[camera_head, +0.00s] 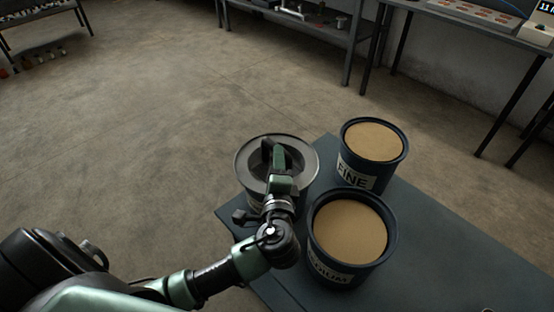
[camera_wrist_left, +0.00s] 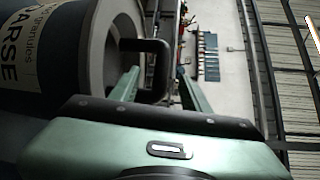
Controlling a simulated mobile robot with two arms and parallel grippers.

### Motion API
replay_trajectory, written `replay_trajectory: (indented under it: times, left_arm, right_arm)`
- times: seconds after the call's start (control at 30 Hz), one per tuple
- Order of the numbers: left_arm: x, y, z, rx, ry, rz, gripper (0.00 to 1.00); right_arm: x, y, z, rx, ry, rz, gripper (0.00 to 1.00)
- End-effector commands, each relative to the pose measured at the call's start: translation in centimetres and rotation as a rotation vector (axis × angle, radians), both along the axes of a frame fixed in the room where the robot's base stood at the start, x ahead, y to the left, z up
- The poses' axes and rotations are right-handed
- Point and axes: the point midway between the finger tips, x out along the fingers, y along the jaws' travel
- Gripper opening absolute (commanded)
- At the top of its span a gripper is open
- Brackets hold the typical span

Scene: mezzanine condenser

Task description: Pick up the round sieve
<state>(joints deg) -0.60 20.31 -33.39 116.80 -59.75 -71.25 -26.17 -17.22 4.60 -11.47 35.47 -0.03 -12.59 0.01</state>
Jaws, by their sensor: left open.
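The round sieve (camera_head: 243,160) is a grey, metallic round piece with a wide rim. It sits on top of a tub at the table's left corner. In the left wrist view its grey rim (camera_wrist_left: 99,42) shows side-on, with a dark bar handle (camera_wrist_left: 157,66) standing out from it. My left gripper (camera_head: 281,157) is over the sieve and hides part of its middle. In the left wrist view my left gripper (camera_wrist_left: 160,80) has its green fingers apart, with the handle between them. I cannot tell whether they touch it. My right gripper is not in view.
Two dark tubs of tan granules, labelled FINE (camera_head: 358,175) and MEDIUM (camera_head: 337,272), stand close to the right on the dark table (camera_head: 440,250). The sieve's tub (camera_wrist_left: 45,50) has a label ending in OARSE. Open floor lies left and behind. Benches stand at the back.

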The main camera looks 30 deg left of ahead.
Motion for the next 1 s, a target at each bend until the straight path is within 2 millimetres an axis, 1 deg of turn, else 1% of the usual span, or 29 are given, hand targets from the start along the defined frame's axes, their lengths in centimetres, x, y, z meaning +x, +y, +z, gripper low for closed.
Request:
replay_trajectory:
  times: [0.03,0.13,0.27,0.37,0.57,0.6,0.67,0.7,0.73,1.0]
  left_arm:
    - [0.7,0.6,0.4,0.005,-0.002,0.002,0.47]
    - [2.0,1.6,0.6,0.005,-0.002,0.004,0.47]
    - [3.3,2.2,0.1,0.003,-0.001,0.001,0.47]
    - [3.7,2.4,-0.1,0.001,0.001,0.002,0.47]
    - [3.7,2.4,-0.1,0.000,0.001,0.001,0.47]
    - [3.7,2.4,-0.1,0.000,0.001,0.001,0.36]
    - [3.7,2.4,-0.1,0.000,0.001,0.001,0.19]
    - [3.7,2.4,-0.1,0.000,0.001,0.001,0.08]
    - [3.7,2.4,-0.1,0.000,0.001,0.001,0.00]
    - [3.7,2.4,-0.2,0.000,0.002,0.001,0.00]
  right_arm:
    - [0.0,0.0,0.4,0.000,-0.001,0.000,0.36]
    - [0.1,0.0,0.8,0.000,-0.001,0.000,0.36]
    - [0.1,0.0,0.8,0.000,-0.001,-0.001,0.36]
    - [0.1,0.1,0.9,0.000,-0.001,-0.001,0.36]
    - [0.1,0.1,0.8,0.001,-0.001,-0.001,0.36]
    - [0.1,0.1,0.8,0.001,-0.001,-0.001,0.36]
    - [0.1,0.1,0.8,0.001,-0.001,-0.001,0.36]
    - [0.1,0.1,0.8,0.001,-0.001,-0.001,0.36]
    - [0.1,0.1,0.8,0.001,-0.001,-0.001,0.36]
    - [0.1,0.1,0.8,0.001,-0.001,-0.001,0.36]
